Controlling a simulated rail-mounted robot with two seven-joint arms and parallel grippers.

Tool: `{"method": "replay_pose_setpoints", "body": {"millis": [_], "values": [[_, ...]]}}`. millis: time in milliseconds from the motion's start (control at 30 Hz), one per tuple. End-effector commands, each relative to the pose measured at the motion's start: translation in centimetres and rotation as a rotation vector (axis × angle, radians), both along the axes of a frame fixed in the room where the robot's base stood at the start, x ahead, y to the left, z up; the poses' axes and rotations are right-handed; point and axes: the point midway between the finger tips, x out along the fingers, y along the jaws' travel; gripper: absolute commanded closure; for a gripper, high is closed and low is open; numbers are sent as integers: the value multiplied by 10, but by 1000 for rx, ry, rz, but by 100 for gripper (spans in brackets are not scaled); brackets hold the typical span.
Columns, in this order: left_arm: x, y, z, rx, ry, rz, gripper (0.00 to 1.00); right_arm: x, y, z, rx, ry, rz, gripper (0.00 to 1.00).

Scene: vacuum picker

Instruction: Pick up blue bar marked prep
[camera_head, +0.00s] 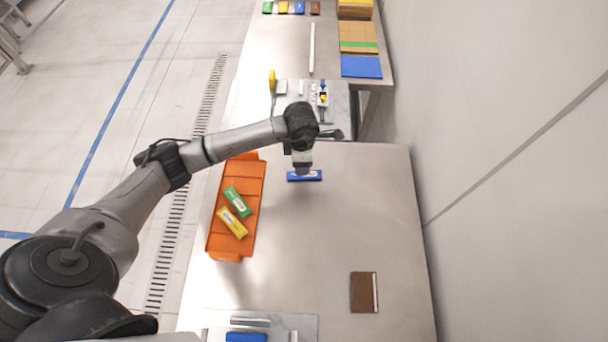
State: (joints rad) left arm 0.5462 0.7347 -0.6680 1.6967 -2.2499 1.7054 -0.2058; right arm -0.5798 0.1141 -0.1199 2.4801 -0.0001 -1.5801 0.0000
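A blue bar (312,175) with a white label lies at the upper part of the near steel table, right of the orange tray. The label text is too small to read. My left gripper (303,170) points down right at the bar and covers part of its upper edge. I cannot tell whether it touches or holds the bar, nor whether the bar is on the table or slightly raised. The fingers are too small to make out. My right gripper is not in view.
The orange tray (218,226) holds a green bar (237,201) and a yellow bar (232,223). A brown block (363,292) lies at lower right. A blue piece (246,337) shows at the bottom edge. The table's middle is clear; a wall stands right.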

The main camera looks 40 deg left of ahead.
Motion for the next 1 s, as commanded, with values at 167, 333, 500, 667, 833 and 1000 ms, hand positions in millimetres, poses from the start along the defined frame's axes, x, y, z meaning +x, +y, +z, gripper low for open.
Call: {"method": "replay_pose_setpoints", "body": {"millis": [167, 333, 500, 667, 833, 1000], "values": [[0, 0, -14, -1, -1, 0, 36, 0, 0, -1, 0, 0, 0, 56], [0, -1, -18, -1, 0, -1, 36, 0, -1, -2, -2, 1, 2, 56], [-2, -4, -31, -3, 0, 0, 36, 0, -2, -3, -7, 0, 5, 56], [-3, -6, -53, -3, 1, 0, 36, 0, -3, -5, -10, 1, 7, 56], [-3, -6, -68, -2, -1, 0, 36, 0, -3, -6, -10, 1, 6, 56], [-2, -5, -68, -1, -1, -1, 36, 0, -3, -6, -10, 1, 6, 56]]}}
